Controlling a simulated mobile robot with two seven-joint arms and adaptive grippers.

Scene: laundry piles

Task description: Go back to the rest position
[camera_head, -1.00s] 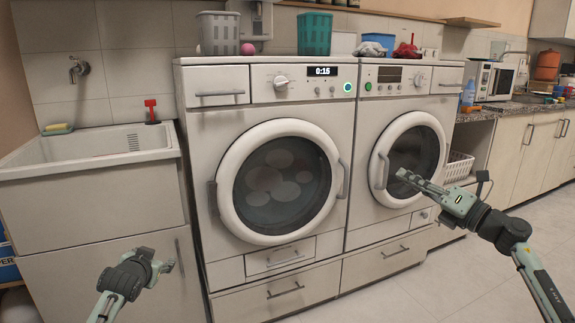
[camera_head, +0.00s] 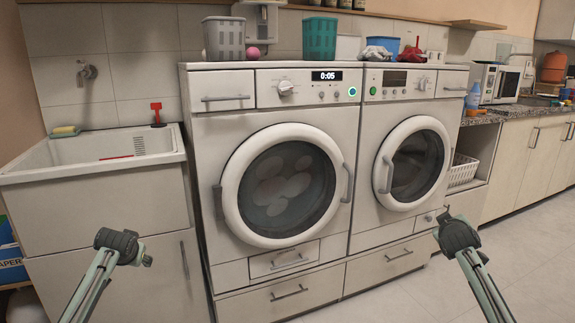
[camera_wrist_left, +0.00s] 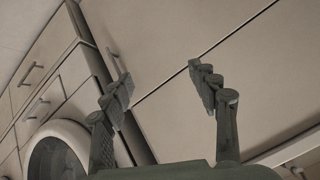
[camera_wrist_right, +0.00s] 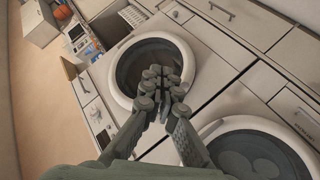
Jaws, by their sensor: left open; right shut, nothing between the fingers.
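My left gripper (camera_wrist_left: 160,90) is open and empty in the left wrist view, its fingers wide apart in front of cabinet and drawer fronts. In the head view my left wrist (camera_head: 120,242) is low at the left, in front of the sink cabinet. My right gripper (camera_wrist_right: 160,84) is shut with its fingertips together and nothing between them in the right wrist view. In the head view my right wrist (camera_head: 458,236) is low at the right, in front of the right machine's lower drawers; its fingers are hard to make out there. Both grippers are clear of the machines.
The left washing machine (camera_head: 220,140) shows 0:05, its round door shut with pale laundry inside. The right machine (camera_head: 362,232) also has its door shut. A sink (camera_head: 25,172) stands at left, a white basket (camera_head: 463,172) at right. The right floor (camera_head: 530,240) is clear.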

